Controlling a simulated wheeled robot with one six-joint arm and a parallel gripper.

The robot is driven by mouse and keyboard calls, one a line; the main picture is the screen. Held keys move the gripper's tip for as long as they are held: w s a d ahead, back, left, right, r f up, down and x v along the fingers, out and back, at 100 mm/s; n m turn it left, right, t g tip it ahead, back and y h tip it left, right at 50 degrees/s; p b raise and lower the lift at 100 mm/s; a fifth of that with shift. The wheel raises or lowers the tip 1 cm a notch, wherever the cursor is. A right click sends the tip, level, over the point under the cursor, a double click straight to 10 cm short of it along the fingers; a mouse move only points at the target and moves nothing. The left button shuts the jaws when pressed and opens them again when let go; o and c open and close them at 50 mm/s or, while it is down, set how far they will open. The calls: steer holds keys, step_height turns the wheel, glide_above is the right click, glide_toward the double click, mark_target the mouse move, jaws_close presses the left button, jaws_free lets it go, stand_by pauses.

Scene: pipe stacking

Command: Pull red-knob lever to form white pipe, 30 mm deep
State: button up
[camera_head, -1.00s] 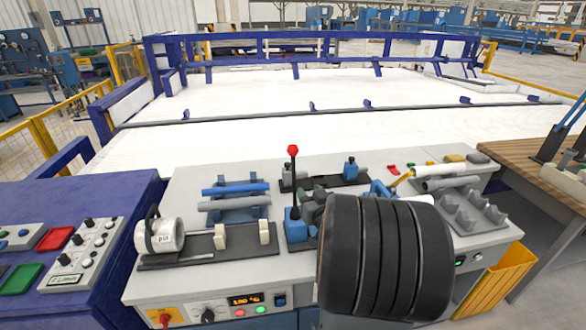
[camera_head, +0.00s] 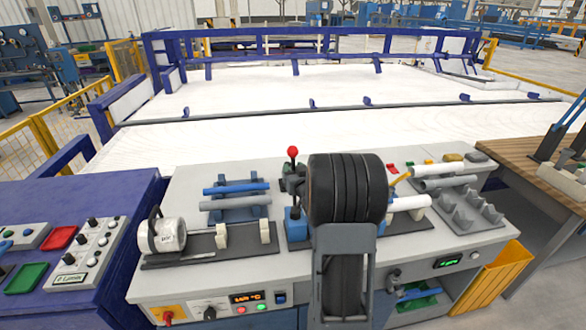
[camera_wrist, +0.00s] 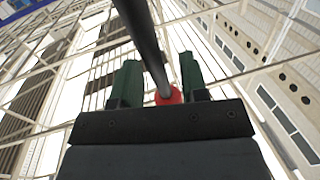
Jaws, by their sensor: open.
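The lever's red knob (camera_head: 292,151) stands upright on its dark rod above a blue base (camera_head: 296,228) in the head view. In the wrist view the red knob (camera_wrist: 168,96) and dark rod (camera_wrist: 148,42) show between the two green fingers of my gripper (camera_wrist: 160,78). The fingers are open, with gaps beside the rod. In the head view my arm's dark wrist hides most of my gripper. A white pipe (camera_head: 410,203) lies to the right of my arm, its left end hidden.
Blue and grey pipes (camera_head: 236,188) rest on a rack left of the lever. A white clamp drum (camera_head: 165,236) is at the bench's left. A grey pipe (camera_head: 445,182) and grey V-block rack (camera_head: 468,210) are at the right. A yellow bin (camera_head: 498,282) hangs at the front right.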

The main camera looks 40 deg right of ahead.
steer(key=shift+w, duration=0.2)
steer(key=shift+c, duration=0.4)
jaws_close()
